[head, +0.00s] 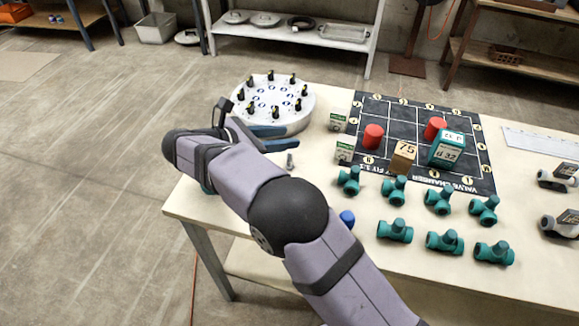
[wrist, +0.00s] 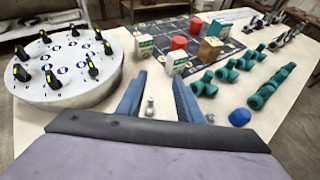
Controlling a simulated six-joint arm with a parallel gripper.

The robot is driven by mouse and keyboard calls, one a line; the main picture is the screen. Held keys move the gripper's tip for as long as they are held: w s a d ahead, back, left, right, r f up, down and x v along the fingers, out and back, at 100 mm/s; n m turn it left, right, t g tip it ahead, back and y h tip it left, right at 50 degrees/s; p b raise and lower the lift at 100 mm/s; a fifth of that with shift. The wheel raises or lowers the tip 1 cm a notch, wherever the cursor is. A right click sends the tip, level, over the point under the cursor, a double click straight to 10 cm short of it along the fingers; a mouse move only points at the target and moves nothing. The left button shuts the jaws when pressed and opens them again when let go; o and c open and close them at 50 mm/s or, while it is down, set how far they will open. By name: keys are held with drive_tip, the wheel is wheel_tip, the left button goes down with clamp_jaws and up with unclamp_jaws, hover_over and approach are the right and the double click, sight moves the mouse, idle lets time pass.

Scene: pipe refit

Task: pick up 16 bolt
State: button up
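A small grey bolt (head: 290,160) stands on the light table, just in front of my gripper (head: 280,138) in the head view. In the wrist view my gripper (wrist: 160,82) has its two blue fingers spread apart. A small grey bolt (wrist: 150,105) shows between them, touching neither as far as I can see. A second small grey piece (wrist: 210,117) stands outside the right finger. No size mark is readable on either piece, so I cannot tell which is the 16 bolt.
A round white carousel (head: 310,115) with several black-and-yellow knobs stands left. Small green-white boxes (head: 344,150), red cylinders (head: 373,136), a tan block (head: 403,157) and a teal box (head: 446,150) stand on or beside the black mat (head: 478,165). Several teal valves (head: 395,230) and a blue cap (head: 347,217) lie nearer.

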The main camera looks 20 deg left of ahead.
sight(290, 152)
drive_tip(key=shift+n+t, duration=0.3)
drive_tip(key=shift+t, duration=0.1)
drive_tip(key=shift+s+a+f, duration=0.1)
drive_tip(key=shift+a+f, duration=0.2)
drive_tip(key=shift+f, duration=0.65)
drive_tip(key=shift+s+a+f, duration=0.1)
drive_tip(key=shift+a+f, duration=0.15)
drive_tip(key=shift+f, duration=0.7)
drive_tip(key=shift+a+f, duration=0.3)
drive_tip(key=shift+f, duration=0.65)
drive_tip(key=shift+f, duration=0.1)
drive_tip(key=shift+f+p, duration=0.25)
drive_tip(key=shift+p, duration=0.05)
drive_tip(key=shift+w+d+f, duration=0.2)
drive_tip(key=shift+f, duration=0.05)
drive_tip(key=shift+p+x, duration=0.45)
drive_tip(key=shift+x, duration=1.8)
clamp_jaws()
